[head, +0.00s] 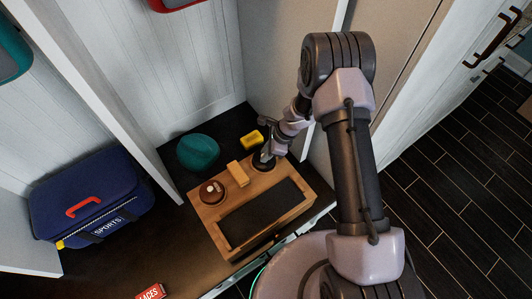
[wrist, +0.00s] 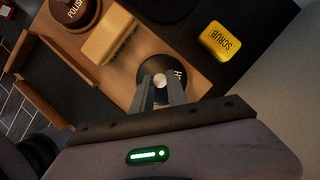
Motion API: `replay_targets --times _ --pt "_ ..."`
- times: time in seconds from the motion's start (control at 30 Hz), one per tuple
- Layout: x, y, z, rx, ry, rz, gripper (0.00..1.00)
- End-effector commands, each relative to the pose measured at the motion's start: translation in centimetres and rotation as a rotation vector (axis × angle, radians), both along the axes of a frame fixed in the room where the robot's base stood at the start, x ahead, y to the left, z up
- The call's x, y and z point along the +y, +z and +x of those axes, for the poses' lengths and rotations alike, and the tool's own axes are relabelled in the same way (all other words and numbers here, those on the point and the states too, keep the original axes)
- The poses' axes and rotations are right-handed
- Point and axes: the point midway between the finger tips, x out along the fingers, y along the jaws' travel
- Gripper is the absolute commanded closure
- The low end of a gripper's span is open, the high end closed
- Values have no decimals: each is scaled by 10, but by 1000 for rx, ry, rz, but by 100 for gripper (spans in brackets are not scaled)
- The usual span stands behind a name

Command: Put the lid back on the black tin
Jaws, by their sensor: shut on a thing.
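My gripper (head: 264,158) is at the back right corner of the wooden shoe-care tray (head: 211,222). In the wrist view my gripper (wrist: 161,88) is shut on a small pale knob (wrist: 160,80). A round black disc with white lettering (wrist: 150,70), partly hidden by the fingers, shows directly below the knob. The black tin and its lid cannot be told apart here. Whether the lid touches the tin or hangs just above it cannot be told. A brown tin marked POLISH (wrist: 76,10), with a pale knob on top, stands apart; it also shows in the head view (head: 212,192).
A wooden block or brush (head: 237,174) lies between the two tins. A yellow SCRUB box (head: 252,139) and a teal rounded thing (head: 198,152) sit behind the tray. A blue sports bag (head: 90,195) is left, a red LACES box (head: 151,292) in front. A wall stands close right.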

Motion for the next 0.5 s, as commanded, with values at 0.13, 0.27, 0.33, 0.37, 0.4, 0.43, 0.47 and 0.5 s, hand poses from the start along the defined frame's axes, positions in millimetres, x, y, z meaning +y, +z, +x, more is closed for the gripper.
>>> replay_targets --times 0.13,0.27,0.33,0.37,0.4,0.43,0.47,0.5 --pt "0 -1 0 0 0 0 100" --pt "0 -1 0 0 0 0 100" --pt "0 -1 0 0 0 0 100" --pt "0 -1 0 0 0 0 100" --pt "0 -1 0 0 0 0 100" --pt "0 -1 0 0 0 0 100" --pt "0 -1 0 0 0 0 76" --pt "0 -1 0 0 0 0 68"
